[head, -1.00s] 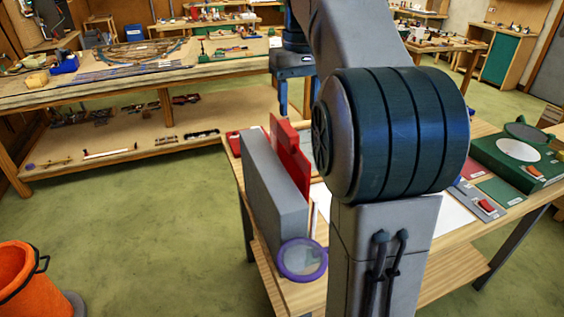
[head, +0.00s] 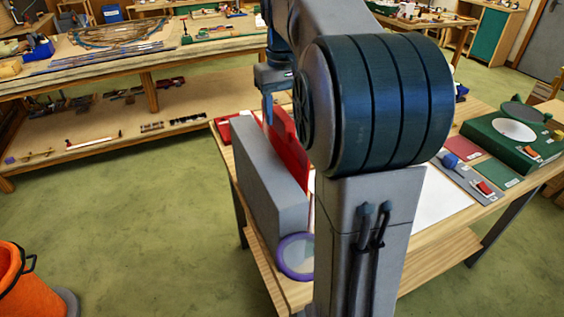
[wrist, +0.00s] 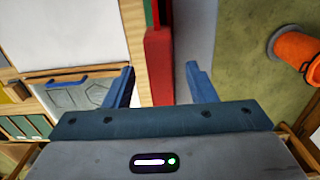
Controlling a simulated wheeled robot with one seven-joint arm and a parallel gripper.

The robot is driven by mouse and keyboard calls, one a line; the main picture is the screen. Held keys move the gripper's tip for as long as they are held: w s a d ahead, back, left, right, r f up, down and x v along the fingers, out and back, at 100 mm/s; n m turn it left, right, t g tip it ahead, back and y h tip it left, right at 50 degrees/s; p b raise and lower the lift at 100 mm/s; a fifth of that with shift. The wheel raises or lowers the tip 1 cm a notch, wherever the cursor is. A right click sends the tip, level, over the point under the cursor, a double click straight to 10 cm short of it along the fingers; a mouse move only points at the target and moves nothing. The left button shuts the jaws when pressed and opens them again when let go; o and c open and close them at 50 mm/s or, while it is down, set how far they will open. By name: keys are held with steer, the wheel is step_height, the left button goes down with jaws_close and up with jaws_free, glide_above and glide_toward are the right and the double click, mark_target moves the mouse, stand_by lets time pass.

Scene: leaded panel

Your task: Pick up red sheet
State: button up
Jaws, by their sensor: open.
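The red sheet (head: 291,154) stands upright on the table, along the right side of a long grey block. My gripper (head: 268,114) is at the sheet's far top corner in the head view; only one finger shows clearly, and my arm hides the rest. In the wrist view the red sheet's top edge (wrist: 158,65) runs between the two spread fingers of my gripper (wrist: 160,76). The fingers are open, with a gap visible on each side of the red edge. Contact with the sheet does not show.
The grey block (head: 262,183) stands close beside the sheet. A purple-rimmed disc (head: 283,256) is at its near end. A red tray (head: 222,131) lies at the far left corner. A green box (head: 505,140) and a white sheet (head: 436,203) lie to the right.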

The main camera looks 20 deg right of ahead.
mark_target(282, 128)
steer(key=shift+w+f+p, duration=0.2)
steer(key=shift+f+p, duration=0.25)
steer(key=shift+f, duration=2.15)
steer(key=shift+c, duration=0.3)
steer(key=c, duration=1)
steer(key=shift+r, duration=0.1)
jaws_close()
steer(key=shift+w+r, duration=0.1)
